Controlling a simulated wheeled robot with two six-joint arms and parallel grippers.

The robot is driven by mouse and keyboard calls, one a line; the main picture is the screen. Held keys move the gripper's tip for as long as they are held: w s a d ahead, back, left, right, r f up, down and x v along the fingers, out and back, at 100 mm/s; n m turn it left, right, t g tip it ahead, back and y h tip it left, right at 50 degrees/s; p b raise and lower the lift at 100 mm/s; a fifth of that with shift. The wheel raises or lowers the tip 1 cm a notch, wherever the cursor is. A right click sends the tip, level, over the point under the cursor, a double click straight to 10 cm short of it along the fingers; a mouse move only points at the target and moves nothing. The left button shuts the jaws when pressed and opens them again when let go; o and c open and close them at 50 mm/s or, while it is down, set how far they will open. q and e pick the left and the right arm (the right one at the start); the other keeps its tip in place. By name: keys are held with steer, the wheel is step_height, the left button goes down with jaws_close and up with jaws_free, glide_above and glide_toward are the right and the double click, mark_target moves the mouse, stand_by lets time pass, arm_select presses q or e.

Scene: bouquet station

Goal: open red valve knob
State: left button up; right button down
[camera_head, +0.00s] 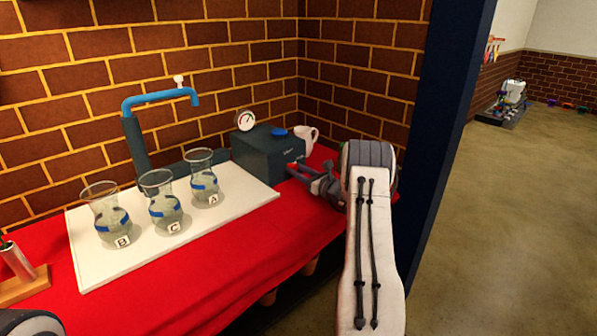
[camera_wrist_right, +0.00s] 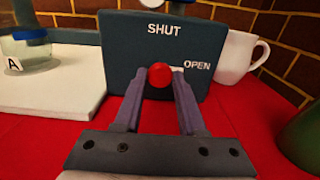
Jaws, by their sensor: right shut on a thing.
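The red valve knob (camera_wrist_right: 160,74) is on the front face of a dark teal box (camera_wrist_right: 122,50), which carries the words SHUT above and OPEN at the upper right. A small pale mark shows beside the knob toward OPEN. My right gripper (camera_head: 293,169) reaches the box front. In the right wrist view its two fingers (camera_wrist_right: 158,80) are shut on the knob, one on each side. My left gripper is out of view.
A white mug (camera_head: 307,137) stands right of the box, and a gauge (camera_head: 245,120) is on top. Flasks B (camera_head: 113,222), C (camera_head: 163,208) and A (camera_head: 203,184) stand on a white board (camera_head: 100,268) below a blue spout (camera_head: 160,99). A dark post (camera_head: 448,110) is right of my arm.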

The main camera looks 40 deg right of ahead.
steer(key=shift+f, duration=0.15)
stand_by(0.3)
steer(key=shift+c, duration=2.4)
jaws_free()
steer(key=s, duration=0.7)
steer(key=s+d, duration=0.1)
steer(key=s, duration=0.2)
steer(key=shift+s, duration=0.25)
